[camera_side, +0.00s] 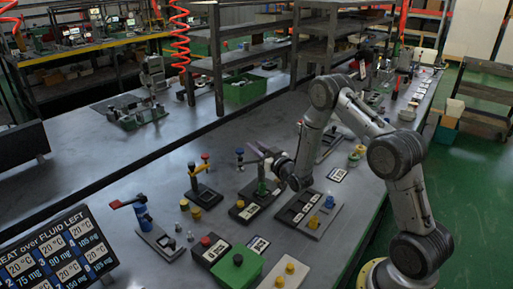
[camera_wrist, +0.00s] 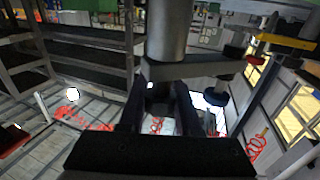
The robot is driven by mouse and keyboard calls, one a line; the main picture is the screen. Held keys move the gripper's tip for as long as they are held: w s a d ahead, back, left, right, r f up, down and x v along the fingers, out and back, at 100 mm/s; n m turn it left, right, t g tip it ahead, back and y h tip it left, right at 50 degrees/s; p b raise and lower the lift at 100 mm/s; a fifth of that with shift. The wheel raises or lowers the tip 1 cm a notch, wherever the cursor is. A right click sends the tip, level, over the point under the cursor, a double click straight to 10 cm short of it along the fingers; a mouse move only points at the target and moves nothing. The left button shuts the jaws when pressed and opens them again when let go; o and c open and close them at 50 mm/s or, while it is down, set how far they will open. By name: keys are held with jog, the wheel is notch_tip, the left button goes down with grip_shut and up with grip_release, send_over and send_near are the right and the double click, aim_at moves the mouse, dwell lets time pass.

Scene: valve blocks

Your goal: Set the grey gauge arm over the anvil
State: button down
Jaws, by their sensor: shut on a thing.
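The grey gauge arm (camera_wrist: 190,68) shows in the wrist view as a flat bar reaching right from a thick grey post, with a blue disc (camera_wrist: 217,98) under its far end. In the side view its blue tip (camera_side: 240,153) points left, behind the green post (camera_side: 262,188). The post stands on a black base (camera_side: 248,213) with a small yellow anvil (camera_side: 240,204) at its front left. The tip is not above this anvil. My gripper (camera_side: 270,162) is shut on the grey arm near the post; the fingers (camera_wrist: 160,105) partly hide the contact.
A yellow-armed block (camera_side: 203,188) stands to the left and a red-armed block with a blue post (camera_side: 142,217) further left. A flat black tray (camera_side: 308,212) lies right. A green box (camera_side: 237,268) and a red-knobbed block (camera_side: 208,247) stand in front.

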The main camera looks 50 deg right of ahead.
aim_at(253, 158)
jog(key=shift+n+y, duration=0.3)
jog(key=shift+y, duration=0.2)
jog(key=shift+s+a+n+g+y, duration=0.15)
jog(key=shift+a+n+g+y, duration=0.55)
jog(key=shift+n+y, duration=1.8)
jog(key=shift+s+a+n+g+y, duration=0.25)
jog(key=shift+n+g+y, duration=1.05)
jog(key=shift+y, duration=2.15)
jog(key=shift+s+a+n+g+y, duration=0.1)
jog(key=shift+a+n+g+y, duration=0.45)
jog(key=shift+n+y, duration=2.15)
jog(key=shift+y, duration=0.35)
jog(key=c, duration=0.6)
grip_release()
jog(key=v, duration=1.3)
jog(key=shift+s+d, duration=0.25)
jog(key=shift+d, duration=0.05)
